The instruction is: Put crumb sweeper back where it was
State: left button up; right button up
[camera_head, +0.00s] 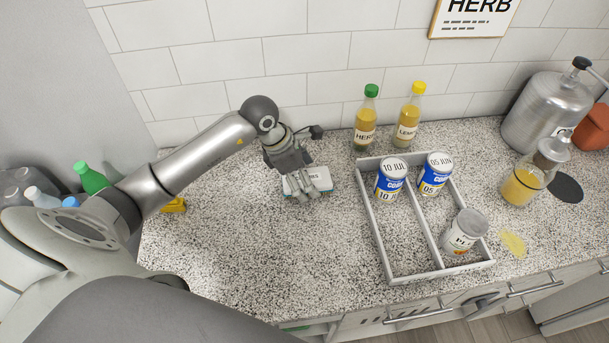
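My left gripper (292,180) reaches in from the left and is at a small white and blue block (320,178) on the speckled counter. The block carries partly hidden lettering and may be the crumb sweeper; I cannot tell for sure. The fingers cover its left part, and I cannot tell whether they are closed on it. A yellow thing (175,206) lies left of it, partly hidden by my arm. A flat yellow patch (512,243) is on the counter at the right. My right gripper is not in view.
A divided white tray (382,243) holds two blue cans (391,180) and a grey-lidded jar (464,232). Two bottles (367,120) stand behind it. A glass jug (530,175), dark disc (566,187) and metal canister (550,105) are at right. The counter's front left is clear.

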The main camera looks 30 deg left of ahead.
pick_arm(q)
jog(key=b+v, duration=0.2)
jog(key=v, duration=1)
jog(key=shift+b, duration=0.4)
